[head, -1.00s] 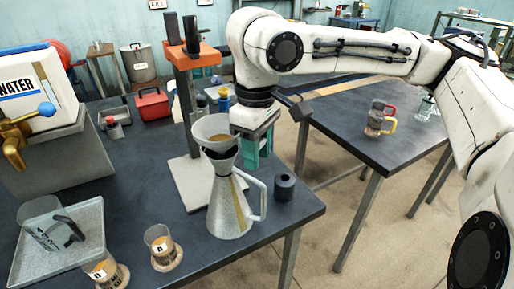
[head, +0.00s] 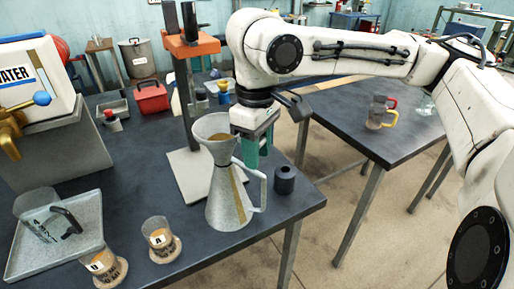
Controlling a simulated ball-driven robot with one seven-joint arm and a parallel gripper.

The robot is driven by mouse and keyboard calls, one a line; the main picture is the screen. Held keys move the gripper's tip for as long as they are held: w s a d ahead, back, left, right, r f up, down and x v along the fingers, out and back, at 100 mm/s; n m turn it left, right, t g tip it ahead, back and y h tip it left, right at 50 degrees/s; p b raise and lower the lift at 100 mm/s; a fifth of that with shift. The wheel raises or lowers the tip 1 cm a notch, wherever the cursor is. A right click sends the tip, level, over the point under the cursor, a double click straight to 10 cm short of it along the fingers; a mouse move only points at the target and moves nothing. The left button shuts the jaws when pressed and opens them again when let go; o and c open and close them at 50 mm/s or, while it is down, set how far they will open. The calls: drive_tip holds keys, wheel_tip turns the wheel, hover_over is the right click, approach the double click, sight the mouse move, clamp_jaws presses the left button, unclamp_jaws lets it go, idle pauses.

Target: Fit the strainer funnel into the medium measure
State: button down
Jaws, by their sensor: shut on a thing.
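The strainer funnel (head: 212,127) is a pale grey cone with a brownish strainer inside. It is upright at the mouth of the medium measure (head: 228,205), a grey conical can with a side handle and a yellowish strip. The funnel's lower end overlaps the measure's mouth, so its stem is hidden. I cannot tell whether it is fully seated. My gripper (head: 252,158), with teal fingers, is just right of the funnel and above the measure's handle. It is shut on the funnel's side, though the grip point is mostly hidden.
A press-like stand with an orange top (head: 192,46) rises close behind the measure. A dark cylinder (head: 285,180) stands to its right near the table edge. Labelled cups (head: 160,240) and a tray (head: 85,225) with a clear jug are at front left.

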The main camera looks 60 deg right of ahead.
drive_tip(key=c, duration=0.7)
unclamp_jaws()
drive_tip(key=shift+o, duration=0.2)
wheel_tip(320, 180, up, 11)
drive_tip(key=shift+w+f, duration=0.1)
idle(0.4)
